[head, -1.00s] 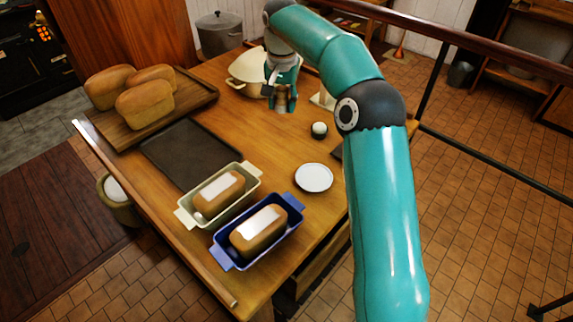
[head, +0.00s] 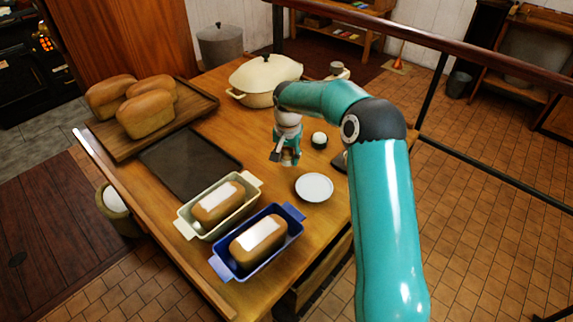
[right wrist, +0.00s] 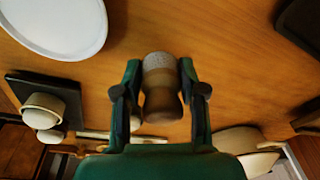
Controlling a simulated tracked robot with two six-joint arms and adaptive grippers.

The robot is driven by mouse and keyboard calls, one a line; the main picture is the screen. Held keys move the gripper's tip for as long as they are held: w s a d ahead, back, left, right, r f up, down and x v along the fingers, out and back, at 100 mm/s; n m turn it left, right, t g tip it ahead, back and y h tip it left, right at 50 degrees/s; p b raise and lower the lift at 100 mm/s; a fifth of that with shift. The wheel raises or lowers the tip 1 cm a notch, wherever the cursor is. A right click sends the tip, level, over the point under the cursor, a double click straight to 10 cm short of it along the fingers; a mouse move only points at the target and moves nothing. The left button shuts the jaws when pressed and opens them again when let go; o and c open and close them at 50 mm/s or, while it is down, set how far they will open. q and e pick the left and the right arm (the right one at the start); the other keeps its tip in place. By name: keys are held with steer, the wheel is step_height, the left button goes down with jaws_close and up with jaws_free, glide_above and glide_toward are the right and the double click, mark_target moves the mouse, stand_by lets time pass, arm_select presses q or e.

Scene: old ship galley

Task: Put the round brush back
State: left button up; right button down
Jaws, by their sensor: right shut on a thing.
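My right gripper (head: 287,160) is shut on the round brush, above the bare middle of the table. In the right wrist view the brush (right wrist: 161,85) stands between the two fingers (right wrist: 160,95). It has a brown waisted body and a paler, greyish speckled round end. In the head view the brush is mostly hidden by the gripper. My left gripper is not in view.
A cream casserole (head: 265,82) stands behind. A dark baking sheet (head: 190,160), a loaf board (head: 205,103) and two loaf tins (head: 258,252) fill the left and front.

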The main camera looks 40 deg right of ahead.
mark_target(287, 165)
steer(key=shift+f, duration=1.8)
steer(key=shift+f, duration=0.1)
steer(key=c, duration=0.7)
jaws_free()
steer(key=shift+o, duration=0.2)
steer(key=r, duration=0.4)
steer(key=s+r, duration=0.1)
steer(key=r, duration=0.3)
steer(key=a+r+b, duration=0.1)
steer(key=r, duration=0.3)
steer(key=shift+s+r, duration=0.1)
steer(key=shift+s, duration=0.05)
